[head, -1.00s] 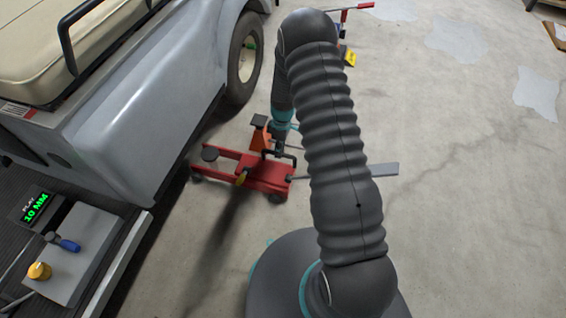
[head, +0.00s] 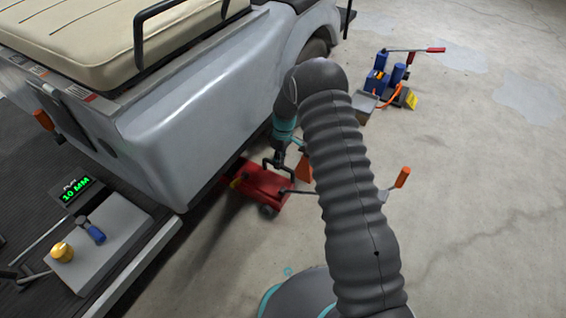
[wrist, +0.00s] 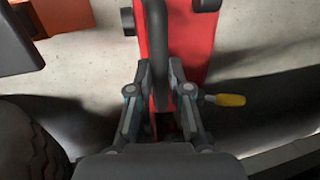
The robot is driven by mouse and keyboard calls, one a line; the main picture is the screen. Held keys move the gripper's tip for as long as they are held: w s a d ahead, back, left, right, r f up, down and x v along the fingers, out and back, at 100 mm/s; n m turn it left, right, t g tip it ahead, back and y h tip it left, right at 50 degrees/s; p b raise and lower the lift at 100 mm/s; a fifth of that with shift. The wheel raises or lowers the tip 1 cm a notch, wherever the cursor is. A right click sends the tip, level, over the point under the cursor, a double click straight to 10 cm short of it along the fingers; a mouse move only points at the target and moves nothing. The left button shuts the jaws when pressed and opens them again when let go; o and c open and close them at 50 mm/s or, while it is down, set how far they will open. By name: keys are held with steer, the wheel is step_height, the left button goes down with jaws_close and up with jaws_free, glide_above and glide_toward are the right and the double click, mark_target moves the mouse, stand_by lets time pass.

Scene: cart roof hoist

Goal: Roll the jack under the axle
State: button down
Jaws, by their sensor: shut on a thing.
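The red jack (head: 266,188) is low on the floor beside the grey cart (head: 190,110), and its left end is hidden under the cart's body. My gripper (head: 278,160) is above the jack, shut on its black handle. In the wrist view the handle (wrist: 158,50) runs between the fingers of my gripper (wrist: 159,88), over the jack's red frame (wrist: 188,45). A yellow grip (wrist: 230,100) sticks out to the right there. The cart's wheel (head: 316,48) is partly hidden behind my arm. The axle is not in view.
A tyre (wrist: 25,145) is close at lower left in the wrist view, with an orange block (wrist: 62,15) above it. A blue pump unit (head: 378,82) stands behind my arm.

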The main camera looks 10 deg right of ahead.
steer(key=shift+w+a, duration=0.15)
steer(key=shift+a, duration=0.2)
steer(key=c, duration=1.1)
jaws_free()
steer(key=shift+a, duration=0.2)
steer(key=shift+d+r, duration=0.1)
steer(key=shift+d, duration=0.3)
step_height(320, 180, up, 12)
steer(key=w+d, duration=0.1)
steer(key=shift+w+f, duration=0.2)
steer(key=shift+w, duration=0.2)
steer(key=shift+d, duration=0.1)
